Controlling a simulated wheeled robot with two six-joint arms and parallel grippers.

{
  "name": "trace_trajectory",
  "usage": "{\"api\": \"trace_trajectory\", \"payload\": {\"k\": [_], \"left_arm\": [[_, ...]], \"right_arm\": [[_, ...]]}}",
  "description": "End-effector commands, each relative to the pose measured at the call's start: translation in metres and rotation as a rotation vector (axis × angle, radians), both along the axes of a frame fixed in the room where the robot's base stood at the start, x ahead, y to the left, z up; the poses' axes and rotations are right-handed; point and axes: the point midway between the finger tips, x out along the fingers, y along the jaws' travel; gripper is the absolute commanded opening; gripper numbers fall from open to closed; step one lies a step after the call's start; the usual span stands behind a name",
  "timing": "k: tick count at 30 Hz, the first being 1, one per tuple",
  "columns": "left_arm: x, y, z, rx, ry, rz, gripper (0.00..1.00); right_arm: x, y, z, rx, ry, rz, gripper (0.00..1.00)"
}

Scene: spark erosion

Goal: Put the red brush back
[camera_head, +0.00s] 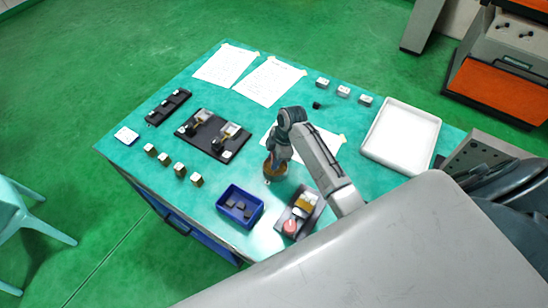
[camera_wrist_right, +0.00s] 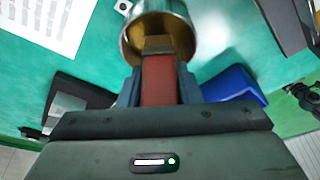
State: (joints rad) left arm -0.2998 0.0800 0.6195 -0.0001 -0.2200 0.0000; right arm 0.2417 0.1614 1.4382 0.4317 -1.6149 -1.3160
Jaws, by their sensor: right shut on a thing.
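The red brush (camera_wrist_right: 160,82) is between the fingers of my right gripper (camera_wrist_right: 160,88), which is shut on it. Its brownish far end overlaps the mouth of a round brass-coloured cup (camera_wrist_right: 128,45) just ahead of the fingers. I cannot tell whether that end is inside the cup or above it. In the head view my right gripper (camera_head: 277,152) is over the table at the brass-coloured cup (camera_head: 275,168), and the brush is hidden there. My left gripper is not in view.
A blue bin (camera_head: 224,212) with dark pieces and a dark tray (camera_head: 308,221) with red and yellow items stand near the front edge. A black fixture (camera_head: 207,146), several small blocks (camera_head: 164,159), papers (camera_head: 268,80) and a white tray (camera_head: 402,136) lie around.

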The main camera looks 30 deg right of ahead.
Motion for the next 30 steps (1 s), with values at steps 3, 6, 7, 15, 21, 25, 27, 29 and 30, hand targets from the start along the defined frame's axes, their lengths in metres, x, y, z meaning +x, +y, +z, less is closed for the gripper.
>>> {"api": "trace_trajectory", "payload": {"k": [3,6,7,15,21,25,27,29,30], "left_arm": [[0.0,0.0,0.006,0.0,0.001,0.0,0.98],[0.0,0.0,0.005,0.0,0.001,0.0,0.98],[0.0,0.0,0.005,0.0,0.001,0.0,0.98],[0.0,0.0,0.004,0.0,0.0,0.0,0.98],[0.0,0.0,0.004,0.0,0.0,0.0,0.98],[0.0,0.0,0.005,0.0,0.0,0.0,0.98],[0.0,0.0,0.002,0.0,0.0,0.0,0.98],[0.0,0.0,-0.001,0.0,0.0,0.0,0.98],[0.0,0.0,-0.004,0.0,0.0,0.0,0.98]], "right_arm": [[0.0,0.0,-0.01,0.0,0.001,0.001,0.08],[0.0,0.0,-0.013,0.0,-0.001,0.001,0.08],[0.0,0.0,-0.013,0.0,-0.001,0.001,0.08],[0.0,0.0,-0.013,0.0,-0.001,0.001,0.46],[0.0,0.0,-0.013,0.0,-0.001,0.001,0.52],[0.0,0.0,-0.011,-0.001,-0.002,0.0,0.52],[0.001,-0.001,-0.009,-0.001,-0.003,0.0,0.52],[0.001,-0.003,-0.004,-0.001,-0.005,0.0,0.52],[0.0,-0.005,0.001,-0.002,-0.006,-0.001,0.52]]}}
